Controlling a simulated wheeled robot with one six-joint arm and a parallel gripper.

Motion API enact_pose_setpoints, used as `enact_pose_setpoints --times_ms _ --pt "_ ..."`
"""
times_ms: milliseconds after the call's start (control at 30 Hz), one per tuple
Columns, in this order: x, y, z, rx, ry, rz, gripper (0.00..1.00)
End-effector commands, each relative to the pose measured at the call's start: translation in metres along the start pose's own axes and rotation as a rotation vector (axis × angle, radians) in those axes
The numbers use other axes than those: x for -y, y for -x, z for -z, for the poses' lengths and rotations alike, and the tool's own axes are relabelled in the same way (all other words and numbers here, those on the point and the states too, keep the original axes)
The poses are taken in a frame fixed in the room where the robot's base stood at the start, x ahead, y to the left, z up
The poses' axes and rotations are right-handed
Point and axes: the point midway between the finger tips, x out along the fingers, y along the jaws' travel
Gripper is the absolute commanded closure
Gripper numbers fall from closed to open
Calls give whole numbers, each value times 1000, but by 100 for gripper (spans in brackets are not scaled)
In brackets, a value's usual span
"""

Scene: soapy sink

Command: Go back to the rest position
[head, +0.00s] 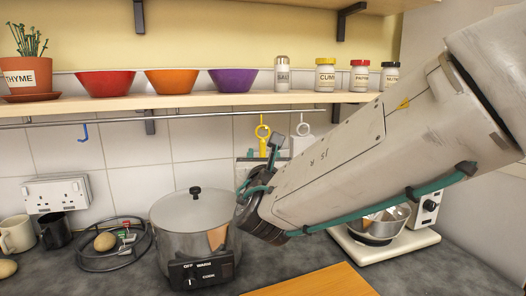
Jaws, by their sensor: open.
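My arm reaches in from the upper right and slants down to the left across the picture. Its dark lower end is in front of the tiled wall, just right of the slow cooker (187,222). I cannot make out my gripper's fingers in the head view. The arm hides part of the wall and counter behind it.
A shelf (200,102) above holds a thyme pot (28,78), red (105,84), orange (171,83) and purple (233,80) bowls, and several jars. A kitchen scale (384,246) is under the arm. A wooden board (318,282) lies in front. A black wire basket (112,262) stands left.

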Motion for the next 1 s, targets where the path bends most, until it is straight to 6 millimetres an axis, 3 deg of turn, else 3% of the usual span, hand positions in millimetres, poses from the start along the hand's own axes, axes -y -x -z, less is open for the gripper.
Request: enact_pose_setpoints --times_ms 100,300,433,533,667,800,900,1000 --pt "-1 20 -1 1 0 -2 59" --pt "1 35 0 -1 -35 7 59" --pt "27 40 18 -66 -173 129 59" --pt "66 54 37 -134 -346 310 59" --pt "139 86 58 -196 -619 635 59" --pt "206 140 80 -218 -919 1014 59" --pt "238 187 94 -213 -1136 1290 59" --pt "255 235 105 -194 -1359 1562 59"
